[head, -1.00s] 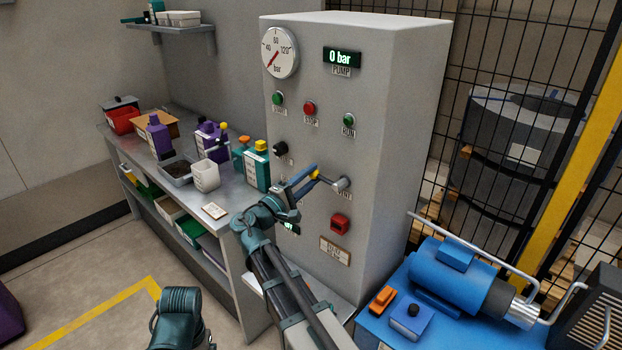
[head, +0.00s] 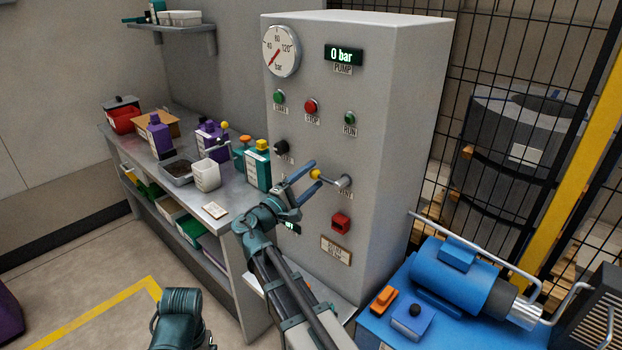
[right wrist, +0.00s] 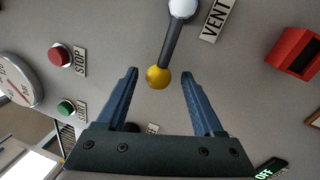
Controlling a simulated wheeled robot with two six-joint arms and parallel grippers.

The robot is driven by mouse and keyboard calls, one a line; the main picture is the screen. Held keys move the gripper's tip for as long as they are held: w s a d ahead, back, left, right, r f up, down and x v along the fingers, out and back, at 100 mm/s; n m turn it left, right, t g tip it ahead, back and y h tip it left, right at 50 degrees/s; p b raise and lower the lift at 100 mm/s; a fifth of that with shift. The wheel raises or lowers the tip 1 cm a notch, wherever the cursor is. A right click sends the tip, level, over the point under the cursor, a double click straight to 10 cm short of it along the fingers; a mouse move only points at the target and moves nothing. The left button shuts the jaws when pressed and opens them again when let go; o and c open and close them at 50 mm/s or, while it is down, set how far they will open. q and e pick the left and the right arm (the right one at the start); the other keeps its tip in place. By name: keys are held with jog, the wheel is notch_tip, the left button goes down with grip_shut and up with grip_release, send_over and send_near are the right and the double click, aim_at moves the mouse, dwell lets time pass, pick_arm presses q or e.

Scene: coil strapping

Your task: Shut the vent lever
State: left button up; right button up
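The vent lever (head: 330,179) sticks out of the grey panel as a short grey rod with a yellow knob, pointing left and slightly up from its pivot in the head view. In the right wrist view the lever (right wrist: 171,42) has its pale pivot at the top, beside the VENT label (right wrist: 215,18). My right gripper (head: 313,175) is open at the knob. In the right wrist view the knob lies between the two blue fingertips of the gripper (right wrist: 160,72), with a gap on each side. My left gripper is out of view.
The grey cabinet (head: 385,110) carries a gauge (head: 281,51), a display (head: 344,55) reading 0 bar, buttons and a red switch (head: 341,223) below the lever. A bench (head: 236,206) with bottles stands left. A blue pump (head: 450,275) stands right.

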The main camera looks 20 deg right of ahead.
jog(key=b+v, duration=0.2)
jog(key=v, duration=1.1)
jog(key=shift+s+a+b, duration=0.2)
jog(key=shift+a+b, duration=0.1)
jog(key=shift+f, duration=0.25)
jog(key=s+d+f+m+g+y, duration=0.2)
jog(key=s+f+g+y, duration=0.3)
jog(key=f, duration=0.6)
jog(key=s+d+f+m+g+y, duration=0.1)
jog(key=s+d+f+m+y, duration=0.15)
jog(key=f+y, duration=0.55)
jog(key=s+a+f+g+y, duration=0.1)
jog(key=s+a+f+y, duration=0.1)
jog(key=s+a, duration=0.3)
jog(key=s+a+f+n+g+y, duration=0.1)
jog(key=s+a+f, duration=0.3)
jog(key=a, duration=1)
jog(key=shift+s+f+y, duration=0.25)
jog(key=shift+s+y, duration=0.45)
jog(key=shift+s, duration=0.05)
